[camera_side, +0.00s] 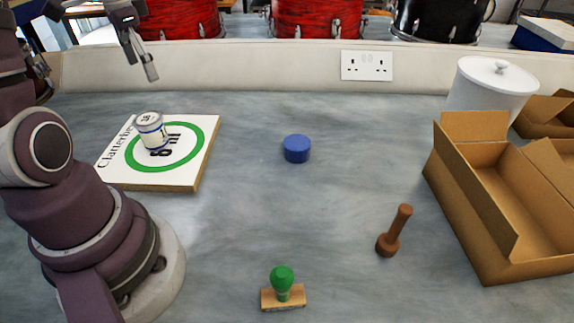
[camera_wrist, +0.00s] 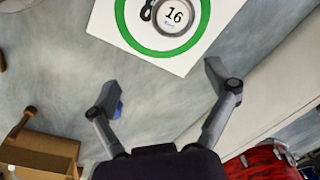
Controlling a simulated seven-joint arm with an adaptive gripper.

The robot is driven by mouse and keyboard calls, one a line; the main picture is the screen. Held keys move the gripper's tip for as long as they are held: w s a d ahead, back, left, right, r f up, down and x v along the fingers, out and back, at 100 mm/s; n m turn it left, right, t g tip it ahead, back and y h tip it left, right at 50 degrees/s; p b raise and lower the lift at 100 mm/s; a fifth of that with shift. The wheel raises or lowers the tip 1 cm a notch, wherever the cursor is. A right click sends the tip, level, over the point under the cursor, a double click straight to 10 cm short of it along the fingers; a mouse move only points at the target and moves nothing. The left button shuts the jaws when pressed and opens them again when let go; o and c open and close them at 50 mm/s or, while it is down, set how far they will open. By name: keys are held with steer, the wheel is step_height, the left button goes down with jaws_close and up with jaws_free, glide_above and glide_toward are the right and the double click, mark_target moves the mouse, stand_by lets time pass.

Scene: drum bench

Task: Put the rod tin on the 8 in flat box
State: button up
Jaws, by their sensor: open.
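The rod tin (camera_side: 150,131) is a small white and blue round tin with a grey lid. It stands upright on the 8 in flat box (camera_side: 188,172), a flat white box with a green ring printed on top. In the wrist view the tin (camera_wrist: 174,16) shows its lid marked 16, over the ring of the flat box (camera_wrist: 183,66). My gripper (camera_side: 150,72) is raised above and behind the box in the side view, apart from the tin. In the wrist view my gripper (camera_wrist: 163,82) has its fingers wide apart with nothing between them.
A blue round cap (camera_side: 297,149) lies mid-bench. A brown wooden pestle-like piece (camera_side: 394,232) and a green-handled stamp (camera_side: 283,288) are nearer the front. An open cardboard box (camera_side: 500,205) and a white canister (camera_side: 489,88) stand at right. The bench centre is mostly free.

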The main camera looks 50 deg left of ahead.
steer(key=d+r+t, duration=0.1)
steer(key=d+t, duration=0.1)
steer(key=d, duration=0.8)
steer(key=s+d+r+t, duration=0.1)
steer(key=d+t, duration=0.2)
steer(key=d, duration=0.7)
steer(key=shift+r, duration=0.4)
